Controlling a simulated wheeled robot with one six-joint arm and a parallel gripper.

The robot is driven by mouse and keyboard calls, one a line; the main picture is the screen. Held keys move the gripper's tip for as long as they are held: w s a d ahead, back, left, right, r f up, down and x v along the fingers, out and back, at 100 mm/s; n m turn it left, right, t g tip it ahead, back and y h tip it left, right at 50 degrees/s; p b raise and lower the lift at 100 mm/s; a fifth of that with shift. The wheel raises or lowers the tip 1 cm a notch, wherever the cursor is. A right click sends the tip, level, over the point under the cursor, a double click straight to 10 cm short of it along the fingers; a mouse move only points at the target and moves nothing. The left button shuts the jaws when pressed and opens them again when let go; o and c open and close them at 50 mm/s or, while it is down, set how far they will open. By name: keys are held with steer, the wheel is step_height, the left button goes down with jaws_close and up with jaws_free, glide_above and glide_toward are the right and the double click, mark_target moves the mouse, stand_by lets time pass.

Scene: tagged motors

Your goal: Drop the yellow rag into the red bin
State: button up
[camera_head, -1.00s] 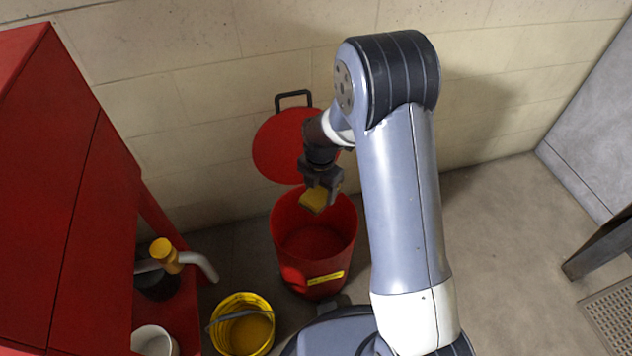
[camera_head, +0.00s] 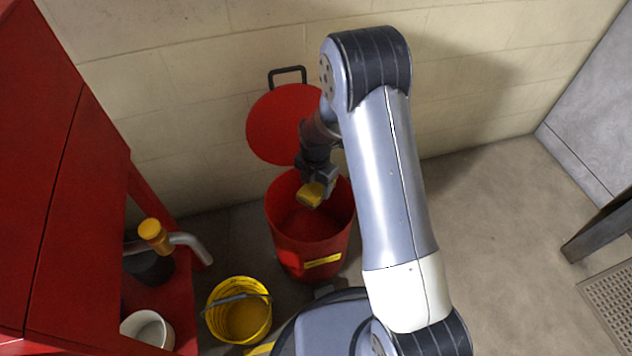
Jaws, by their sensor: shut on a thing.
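The yellow rag (camera_head: 311,196) is a small folded block held in my gripper (camera_head: 317,184). My gripper is shut on it and points down over the mouth of the red bin. The red bin (camera_head: 312,258) stands on the floor by the wall, with a yellow label on its front. Its round red lid (camera_head: 277,124) with a black handle is open, leaning up towards the wall behind. The rag shows against the bin's inside; its exact height relative to the rim is hard to tell.
A yellow bucket (camera_head: 240,313) stands on the floor in front and left of the bin. A red cabinet (camera_head: 50,190) fills the left, with a white pot (camera_head: 147,328) and an orange-capped pipe (camera_head: 154,235) low beside it. The floor at right is clear up to a grey bench.

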steer(key=o, duration=1)
steer(key=shift+c, duration=0.2)
steer(key=shift+r, duration=0.15)
step_height(320, 180, up, 11)
steer(key=p, duration=0.3)
steer(key=shift+f, duration=0.2)
